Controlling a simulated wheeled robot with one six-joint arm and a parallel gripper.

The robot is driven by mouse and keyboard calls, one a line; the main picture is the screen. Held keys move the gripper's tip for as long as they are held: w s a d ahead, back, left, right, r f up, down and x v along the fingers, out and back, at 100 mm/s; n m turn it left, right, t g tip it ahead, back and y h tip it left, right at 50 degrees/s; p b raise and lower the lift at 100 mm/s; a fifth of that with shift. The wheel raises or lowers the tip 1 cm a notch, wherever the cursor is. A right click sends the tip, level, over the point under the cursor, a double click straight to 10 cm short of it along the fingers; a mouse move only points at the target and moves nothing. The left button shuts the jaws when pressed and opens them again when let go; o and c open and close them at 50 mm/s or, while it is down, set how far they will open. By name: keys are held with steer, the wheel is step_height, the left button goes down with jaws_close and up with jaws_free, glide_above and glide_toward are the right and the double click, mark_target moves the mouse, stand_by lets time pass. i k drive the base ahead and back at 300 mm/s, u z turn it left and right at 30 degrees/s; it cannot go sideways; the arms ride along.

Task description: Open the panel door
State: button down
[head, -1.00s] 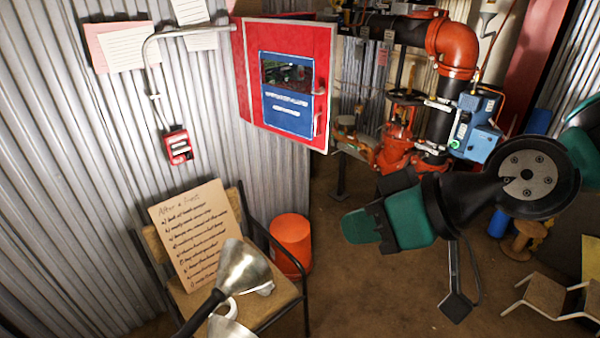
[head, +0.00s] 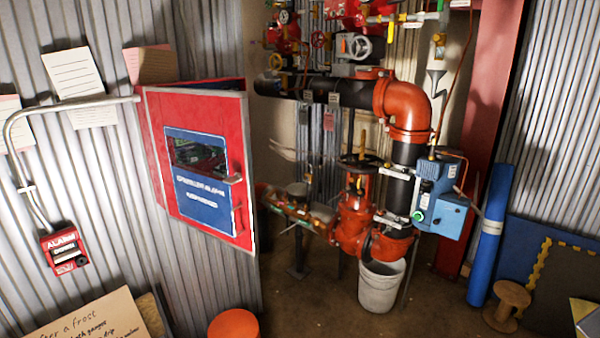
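The panel door (head: 155,130) is the red front of a wall cabinet, at the left of the head view. It has a blue sign and a small dark window. A small handle (head: 233,179) sits near its right edge. The cabinet's top edge shows above the door. I cannot tell whether the door is fully shut or slightly ajar. My gripper is not in view, so its state and its distance from the handle are hidden.
Orange and black pipes (head: 408,105) with valves stand right of the cabinet. A blue box (head: 438,195) is mounted there. A white bucket (head: 380,288) stands below. An orange bucket (head: 233,325) and a cardboard sign (head: 90,318) are at the bottom. Some brown floor is clear.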

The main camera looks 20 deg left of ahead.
mark_target(201, 201)
steer(key=u, duration=0.2)
steer(key=i, duration=1.25)
steer(key=u, duration=0.4)
